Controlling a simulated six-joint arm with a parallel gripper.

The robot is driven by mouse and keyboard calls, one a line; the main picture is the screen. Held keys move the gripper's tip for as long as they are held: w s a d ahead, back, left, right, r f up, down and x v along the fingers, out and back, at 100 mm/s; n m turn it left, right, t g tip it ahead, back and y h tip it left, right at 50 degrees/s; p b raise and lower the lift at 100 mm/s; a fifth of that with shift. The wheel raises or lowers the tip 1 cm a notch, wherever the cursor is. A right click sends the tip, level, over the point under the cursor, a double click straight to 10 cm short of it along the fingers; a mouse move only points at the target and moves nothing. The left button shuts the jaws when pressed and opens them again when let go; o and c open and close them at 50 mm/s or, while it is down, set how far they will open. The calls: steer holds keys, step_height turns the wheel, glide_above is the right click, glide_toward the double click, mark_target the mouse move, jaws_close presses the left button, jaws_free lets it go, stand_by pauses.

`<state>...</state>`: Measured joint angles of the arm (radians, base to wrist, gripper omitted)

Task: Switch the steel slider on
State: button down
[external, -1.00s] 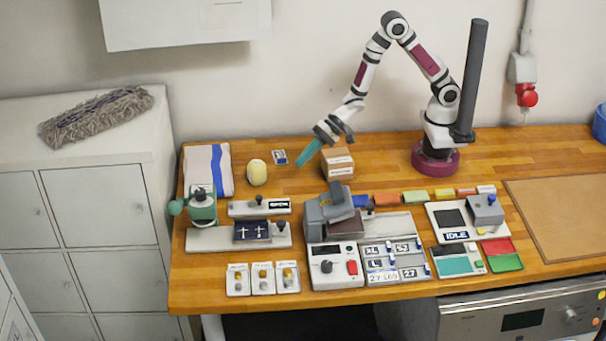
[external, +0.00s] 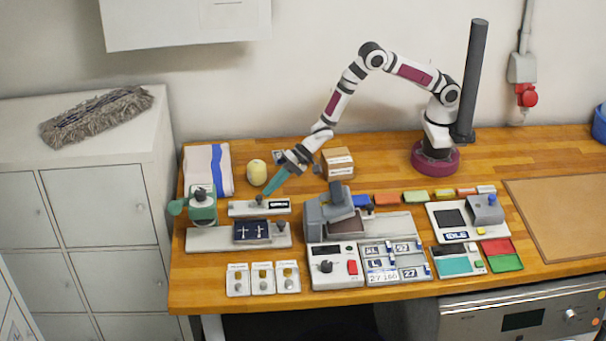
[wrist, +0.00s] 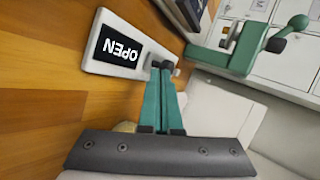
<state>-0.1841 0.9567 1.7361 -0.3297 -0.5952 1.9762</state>
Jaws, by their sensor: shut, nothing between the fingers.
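A pale narrow plate (external: 240,209) with a black display reading OPEN stands at the back left; it also shows in the wrist view (wrist: 101,66). My gripper (external: 267,193) is shut and empty, its teal fingers slanting down to this plate beside the display. In the wrist view the fingertips (wrist: 160,66) overlap the plate's knob end, and I cannot tell whether they touch the knob. Three small white panels (external: 262,291) with knobs stand at the front left. Their labels are too small to read, so I cannot tell which control is the steel slider.
A green device (external: 203,209) stands left of the plate. A rail with a dark block (external: 253,232) lies in front. A yellow ball-like item (external: 256,172), a striped cloth (external: 207,171) and a carton (external: 338,163) lie behind. A grey machine (external: 328,215) stands to the right.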

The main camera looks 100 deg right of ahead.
steer(key=shift+w+a, duration=0.1)
steer(key=shift+w, duration=0.05)
steer(key=shift+w, duration=1.6)
steer(key=shift+s+d, duration=0.25)
steer(key=shift+s, duration=0.15)
steer(key=s, duration=0.1)
steer(key=s+d, duration=0.1)
steer(key=s+r, duration=0.1)
steer(key=shift+s+d, duration=0.1)
steer(key=shift+d, duration=0.15)
steer(key=v, duration=0.9)
steer(key=shift+s, duration=0.15)
steer(key=shift+r, duration=0.15)
